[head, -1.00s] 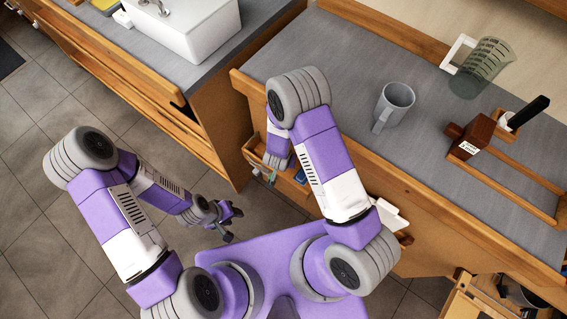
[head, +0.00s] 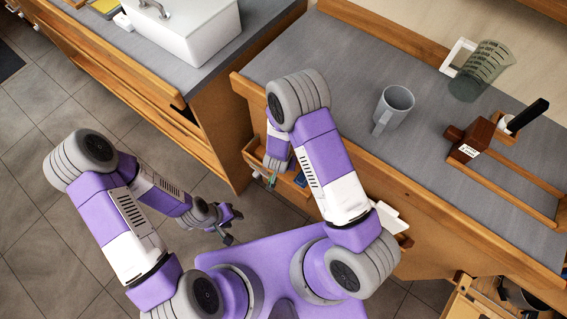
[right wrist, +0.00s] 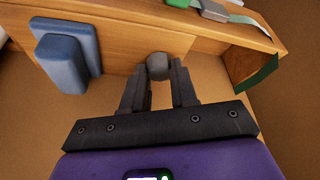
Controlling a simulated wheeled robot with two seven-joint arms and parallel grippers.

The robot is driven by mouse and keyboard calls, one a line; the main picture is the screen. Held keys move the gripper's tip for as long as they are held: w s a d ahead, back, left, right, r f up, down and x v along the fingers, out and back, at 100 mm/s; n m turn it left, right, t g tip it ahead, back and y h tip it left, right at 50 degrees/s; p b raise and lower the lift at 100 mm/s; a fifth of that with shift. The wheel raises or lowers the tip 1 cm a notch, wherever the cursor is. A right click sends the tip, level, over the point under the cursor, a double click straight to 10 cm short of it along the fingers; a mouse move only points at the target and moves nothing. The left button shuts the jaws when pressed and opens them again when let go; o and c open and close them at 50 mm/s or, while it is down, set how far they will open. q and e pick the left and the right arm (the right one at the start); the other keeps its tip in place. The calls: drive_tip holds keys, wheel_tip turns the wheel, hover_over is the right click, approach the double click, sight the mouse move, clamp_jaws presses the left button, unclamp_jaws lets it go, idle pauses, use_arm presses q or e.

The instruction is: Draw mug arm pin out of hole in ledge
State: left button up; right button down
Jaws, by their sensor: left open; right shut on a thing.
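In the right wrist view my right gripper (right wrist: 159,78) is shut on a grey round-headed pin (right wrist: 157,65), with one dark finger on each side of it. The pin's head is at the lower edge of a wooden ledge (right wrist: 115,40). The hole and the pin's shank are hidden, so I cannot tell how deep it sits. In the head view my right forearm reaches down to the ledge on the counter's front, and its fingers are mostly hidden. My left gripper (head: 229,226) is open and empty above the tiled floor, left of the ledge.
A blue block-like thing (right wrist: 68,58) is on the ledge, left of the pin. A green strip (right wrist: 257,76) hangs to the right. The floor at left is clear.

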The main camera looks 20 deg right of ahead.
drive_tip(key=shift+r+p, duration=3.45)
drive_tip(key=shift+r, duration=0.35)
drive_tip(key=shift+f, duration=0.1)
